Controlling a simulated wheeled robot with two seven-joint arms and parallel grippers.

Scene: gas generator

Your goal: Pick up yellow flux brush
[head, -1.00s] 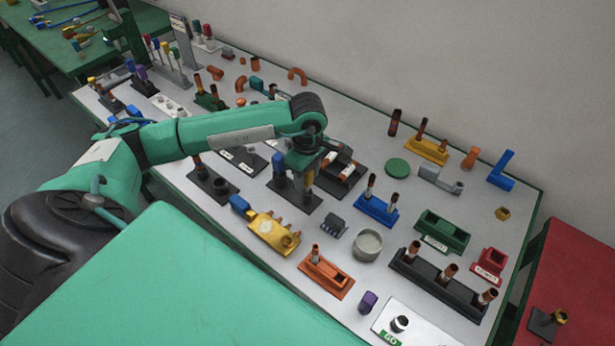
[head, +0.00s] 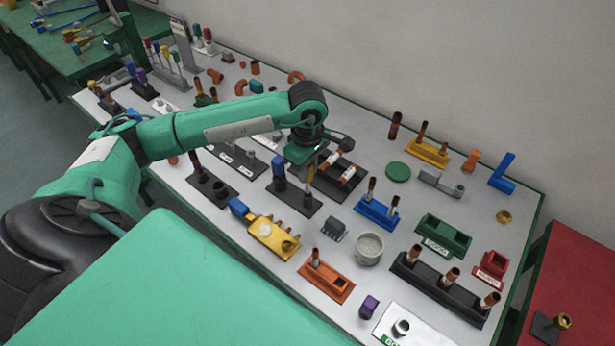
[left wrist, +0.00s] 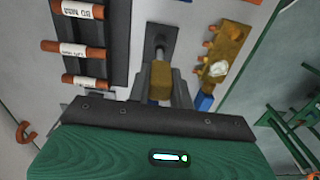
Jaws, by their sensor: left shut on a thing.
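The yellow flux brush (left wrist: 160,80) shows in the left wrist view as a yellow handle between the two grey fingers of my left gripper (left wrist: 161,88). A thin grey shaft runs from the handle toward a hole in the black stand (left wrist: 143,40). I cannot tell whether its tip is still in the hole. In the head view my left gripper (head: 308,172) is shut on the brush, over the right part of the black stand (head: 293,198). The gripper hides most of the brush there. A blue-handled tool (head: 278,168) stands upright in the same stand. My right gripper is not in view.
A black rack with labelled copper pipes (head: 352,168) lies close beside the gripper. A yellow fixture (head: 268,238), a blue holder (head: 377,212) and a grey cup (head: 369,249) stand nearby. Several other parts crowd the white table.

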